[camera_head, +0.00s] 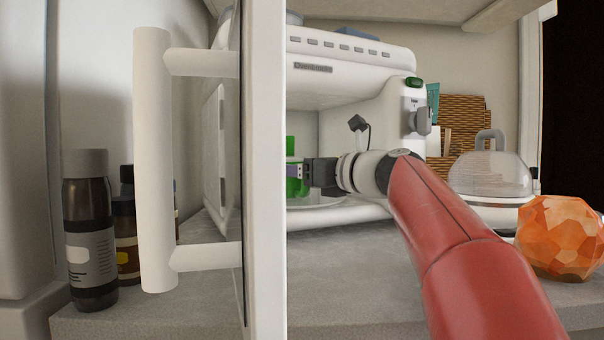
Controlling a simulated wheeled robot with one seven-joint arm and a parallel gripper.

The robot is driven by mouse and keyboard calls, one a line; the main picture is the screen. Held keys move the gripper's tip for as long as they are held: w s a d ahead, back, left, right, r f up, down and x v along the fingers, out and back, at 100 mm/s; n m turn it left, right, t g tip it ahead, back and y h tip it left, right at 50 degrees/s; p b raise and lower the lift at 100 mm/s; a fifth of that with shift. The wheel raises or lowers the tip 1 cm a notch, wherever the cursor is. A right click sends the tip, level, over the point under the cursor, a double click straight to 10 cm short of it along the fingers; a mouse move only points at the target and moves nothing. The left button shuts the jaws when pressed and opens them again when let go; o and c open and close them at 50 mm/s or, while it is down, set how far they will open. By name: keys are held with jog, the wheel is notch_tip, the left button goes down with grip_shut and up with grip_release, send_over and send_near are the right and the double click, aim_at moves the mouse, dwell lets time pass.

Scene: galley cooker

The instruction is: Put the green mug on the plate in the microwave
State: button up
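The microwave (350,45) is white, and its door (265,180) stands wide open toward me at left centre. Inside, the green mug (292,152) shows in part, cut off by the door edge and my gripper. My gripper (297,172) reaches into the microwave at the mug. Its fingertips overlap the mug, but the door edge and the small size hide whether they are closed on it. The pale plate (318,202) lies on the microwave floor below the mug. I cannot tell whether the mug touches the plate.
The door's long white handle (153,160) sticks out at left. Dark bottles (88,230) stand on the counter behind it. On the right are a clear domed dish (490,175), a faceted orange object (560,238) and a wicker basket (465,115). Bare counter (350,290) lies in front.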

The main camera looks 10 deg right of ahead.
jog(key=o, duration=1.3)
jog(key=v, duration=1.2)
